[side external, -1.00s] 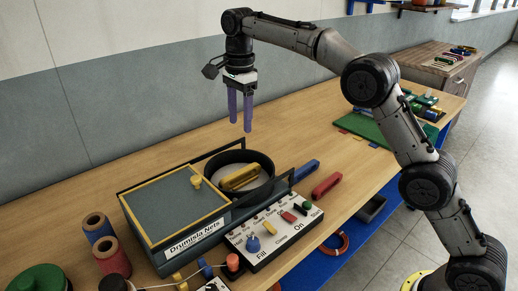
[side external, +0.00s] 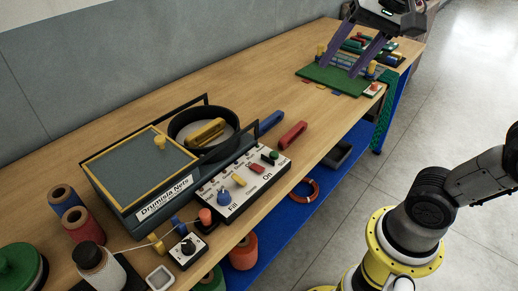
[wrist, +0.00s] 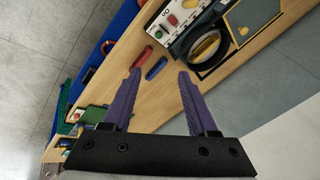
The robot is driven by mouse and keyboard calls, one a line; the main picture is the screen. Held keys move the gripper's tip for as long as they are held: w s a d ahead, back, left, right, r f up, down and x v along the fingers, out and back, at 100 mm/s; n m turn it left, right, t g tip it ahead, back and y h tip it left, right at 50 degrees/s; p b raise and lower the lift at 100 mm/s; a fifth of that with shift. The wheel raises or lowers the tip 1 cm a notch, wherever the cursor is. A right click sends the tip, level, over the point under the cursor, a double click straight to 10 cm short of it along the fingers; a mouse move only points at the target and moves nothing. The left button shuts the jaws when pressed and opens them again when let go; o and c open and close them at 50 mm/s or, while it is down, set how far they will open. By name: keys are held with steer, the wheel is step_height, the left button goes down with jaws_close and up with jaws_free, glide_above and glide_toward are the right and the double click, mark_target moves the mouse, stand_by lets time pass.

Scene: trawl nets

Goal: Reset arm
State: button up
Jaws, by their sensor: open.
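My gripper (side external: 340,66) is at the far right end of the bench in the side external view, above the green mat. Its two purple fingers point down and are apart with nothing between them. In the wrist view my gripper (wrist: 159,73) is also open and empty, with the bench behind the fingers. Part of my arm between base and gripper is outside the side external view.
The net machine (side external: 140,175) has a round black drum holding a yellow piece (side external: 206,132). In front is a white control panel (side external: 230,195). Blue (side external: 270,122) and red (side external: 293,135) bars lie beside it. The green mat (side external: 318,78) carries several small parts. Bare wood lies between.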

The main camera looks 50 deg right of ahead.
steer(key=s+f+n, duration=0.6)
steer(key=f+n, duration=0.4)
steer(key=f, duration=0.2)
steer(key=shift+s+d+f+t, duration=0.2)
steer(key=shift+s+f+t, duration=0.1)
steer(key=shift+s+t, duration=0.1)
